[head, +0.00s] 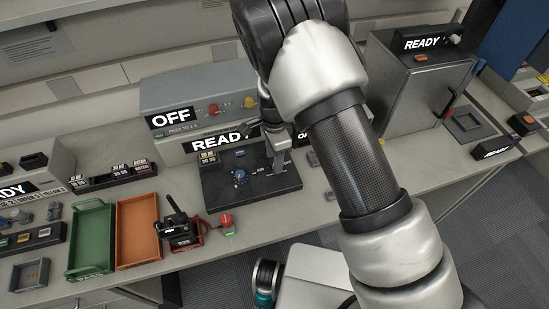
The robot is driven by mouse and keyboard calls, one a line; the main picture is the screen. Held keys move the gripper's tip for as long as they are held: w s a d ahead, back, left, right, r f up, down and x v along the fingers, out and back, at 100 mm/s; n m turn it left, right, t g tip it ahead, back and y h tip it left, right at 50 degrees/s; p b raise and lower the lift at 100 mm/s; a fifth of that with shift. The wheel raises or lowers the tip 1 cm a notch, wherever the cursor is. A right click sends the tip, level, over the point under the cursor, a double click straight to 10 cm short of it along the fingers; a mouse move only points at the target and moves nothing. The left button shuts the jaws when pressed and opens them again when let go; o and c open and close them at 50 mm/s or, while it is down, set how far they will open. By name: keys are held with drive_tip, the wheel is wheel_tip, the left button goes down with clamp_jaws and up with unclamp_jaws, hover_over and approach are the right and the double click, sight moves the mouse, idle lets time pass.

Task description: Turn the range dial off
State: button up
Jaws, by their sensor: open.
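A black panel (220,196) lies on the bench in front of a grey box (190,95). It carries a small blue knob (240,176), which may be the range dial; its label and pointer are too small to read. My gripper (268,145) hangs over the back right part of the panel, right of and behind the blue knob. Its fingers are open, apart from the knob, and I see nothing between them. My arm hides the bench right of the panel.
A green tray (73,236) and an orange tray (120,237) stand left of the panel. A grey cabinet (405,95) stands at the right. The bench's front edge runs below.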

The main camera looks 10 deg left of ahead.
drive_tip(key=shift+f, duration=0.3)
clamp_jaws()
drive_tip(key=c, duration=1.1)
unclamp_jaws()
